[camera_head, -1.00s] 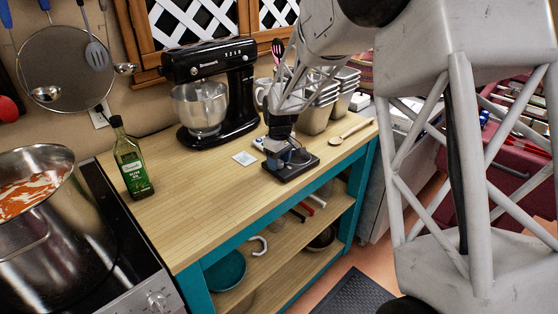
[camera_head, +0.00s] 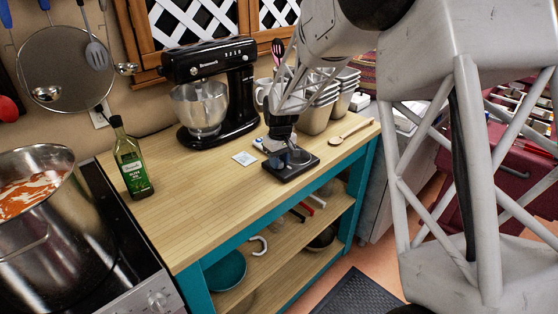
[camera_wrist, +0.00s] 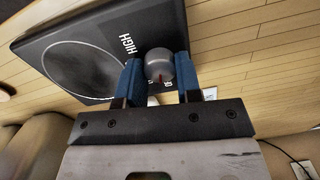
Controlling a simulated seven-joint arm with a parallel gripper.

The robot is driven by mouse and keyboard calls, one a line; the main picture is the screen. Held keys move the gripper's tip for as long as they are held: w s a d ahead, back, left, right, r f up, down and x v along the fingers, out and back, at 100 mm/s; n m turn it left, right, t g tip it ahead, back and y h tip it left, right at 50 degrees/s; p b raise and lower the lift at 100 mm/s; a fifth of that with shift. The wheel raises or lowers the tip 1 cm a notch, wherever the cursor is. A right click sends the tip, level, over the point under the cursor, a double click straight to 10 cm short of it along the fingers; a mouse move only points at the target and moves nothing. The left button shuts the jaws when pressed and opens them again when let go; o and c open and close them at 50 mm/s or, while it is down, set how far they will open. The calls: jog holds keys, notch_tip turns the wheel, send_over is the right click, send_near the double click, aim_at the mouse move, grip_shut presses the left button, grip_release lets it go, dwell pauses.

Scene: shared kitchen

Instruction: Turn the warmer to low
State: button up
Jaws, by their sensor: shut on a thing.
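The warmer (camera_head: 291,166) is a small black slab with a round plate, lying near the front edge of the wooden counter. In the wrist view the warmer (camera_wrist: 70,60) shows a dark round plate and the white word HIGH beside its knob. The grey knob (camera_wrist: 159,64) has a red mark on its face. My gripper (camera_wrist: 160,75) has its two blue fingers shut on the knob, one on each side. In the head view my gripper (camera_head: 283,148) is above the warmer, and the knob cannot be made out. The fingers and knob hide other lettering.
A black stand mixer (camera_head: 215,90) stands behind and left of the warmer. Stacked metal pans (camera_head: 320,110) and a wooden spoon (camera_head: 350,131) lie behind and right. An olive oil bottle (camera_head: 131,160) and a large pot (camera_head: 40,225) are at left. The counter's front left is clear.

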aim_at(280, 162)
jog(key=m, duration=0.6)
dwell(0.5)
jog(key=o, duration=0.9)
jog(key=shift+o, duration=0.2)
jog(key=shift+r, duration=0.15)
jog(key=shift+d+r, duration=0.15)
jog(key=shift+r, duration=3.6)
jog(key=shift+r, duration=0.1)
